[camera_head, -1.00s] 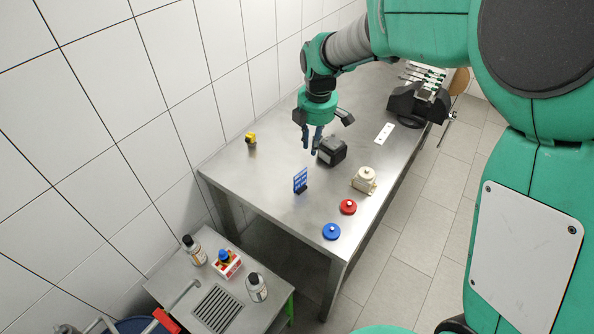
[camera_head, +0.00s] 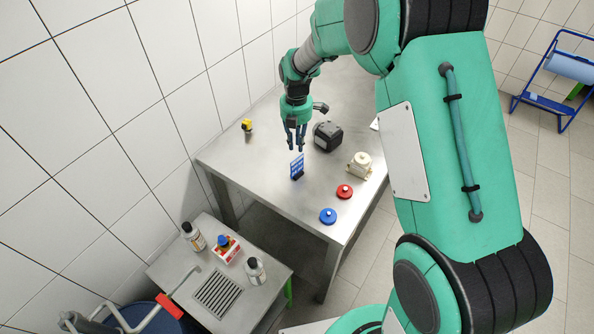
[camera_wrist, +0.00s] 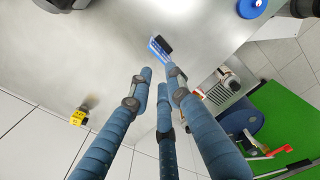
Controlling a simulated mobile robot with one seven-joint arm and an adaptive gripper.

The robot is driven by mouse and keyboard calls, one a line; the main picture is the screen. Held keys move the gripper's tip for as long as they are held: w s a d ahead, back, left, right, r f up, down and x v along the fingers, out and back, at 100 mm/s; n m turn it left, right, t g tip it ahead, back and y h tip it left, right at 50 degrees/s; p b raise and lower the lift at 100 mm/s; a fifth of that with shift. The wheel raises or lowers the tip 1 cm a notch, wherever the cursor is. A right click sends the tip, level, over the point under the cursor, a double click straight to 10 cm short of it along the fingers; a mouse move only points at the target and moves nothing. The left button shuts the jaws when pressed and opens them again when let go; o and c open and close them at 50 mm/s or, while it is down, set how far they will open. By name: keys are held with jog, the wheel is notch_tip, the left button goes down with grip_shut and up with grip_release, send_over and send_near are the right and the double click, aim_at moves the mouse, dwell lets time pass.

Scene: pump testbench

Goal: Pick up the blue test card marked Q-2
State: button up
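The blue test card (camera_head: 297,166) stands upright in a small dark holder on the steel table (camera_head: 250,170); its mark is too small to read. In the wrist view the card (camera_wrist: 157,50) shows just beyond the fingertips with its dark holder beside it. My gripper (camera_head: 295,143) points down above and slightly behind the card, apart from it as far as I can tell. In the wrist view its blue fingers (camera_wrist: 160,82) are spread apart with nothing between them.
A black block (camera_head: 327,135) stands right of my gripper. A cream pump part (camera_head: 360,165), red disc (camera_head: 344,191) and blue disc (camera_head: 328,216) lie toward the front right. A yellow item (camera_head: 247,125) sits near the wall. A lower side table (camera_head: 180,265) holds bottles.

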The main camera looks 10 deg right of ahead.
aim_at(296, 168)
jog(key=shift+f, duration=0.1)
jog(key=shift+f, duration=4.2)
jog(key=shift+f+b, duration=0.4)
jog(key=shift+f, duration=2.2)
jog(key=shift+c, duration=0.3)
grip_shut()
